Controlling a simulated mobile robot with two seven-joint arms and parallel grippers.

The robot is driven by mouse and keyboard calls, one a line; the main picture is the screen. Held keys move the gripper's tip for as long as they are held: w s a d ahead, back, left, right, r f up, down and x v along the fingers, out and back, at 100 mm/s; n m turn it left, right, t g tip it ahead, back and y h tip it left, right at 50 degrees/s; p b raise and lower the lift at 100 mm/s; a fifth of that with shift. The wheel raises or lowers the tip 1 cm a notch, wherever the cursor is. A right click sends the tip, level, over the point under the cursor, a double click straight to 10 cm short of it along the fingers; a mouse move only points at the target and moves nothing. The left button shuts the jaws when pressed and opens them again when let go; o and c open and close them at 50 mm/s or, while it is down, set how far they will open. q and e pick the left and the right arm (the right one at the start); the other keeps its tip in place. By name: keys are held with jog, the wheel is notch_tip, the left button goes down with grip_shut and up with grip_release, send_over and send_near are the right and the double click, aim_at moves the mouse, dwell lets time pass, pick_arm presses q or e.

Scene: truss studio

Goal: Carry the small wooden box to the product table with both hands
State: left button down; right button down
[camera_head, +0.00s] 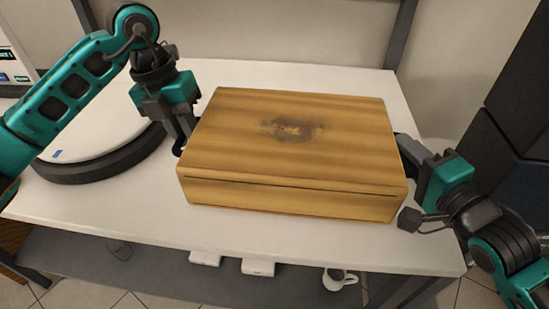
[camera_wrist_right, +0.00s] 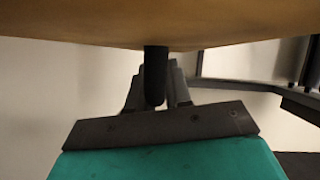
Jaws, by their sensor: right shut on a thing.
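The wooden box (camera_head: 285,150) is closed, with yellowish-brown striped grain and a dark stain on its lid. It is over the middle of the white table (camera_head: 340,245); I cannot tell whether it rests on it. My right gripper (camera_head: 403,146) is at the box's right end, shut on it. In the right wrist view the box (camera_wrist_right: 200,20) fills the top, and a dark rounded piece stands between the fingers of that gripper (camera_wrist_right: 158,80). My left gripper (camera_head: 183,138) is at the box's left end; its fingertips are partly hidden, so its grip is unclear.
A round white disc with a dark rim (camera_head: 95,150) lies on the table at left, under my left arm. Dark panels (camera_head: 500,130) stand at right. The table is clear in front of the box.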

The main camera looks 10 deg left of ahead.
pick_arm(q)
jog(key=shift+f, duration=0.15)
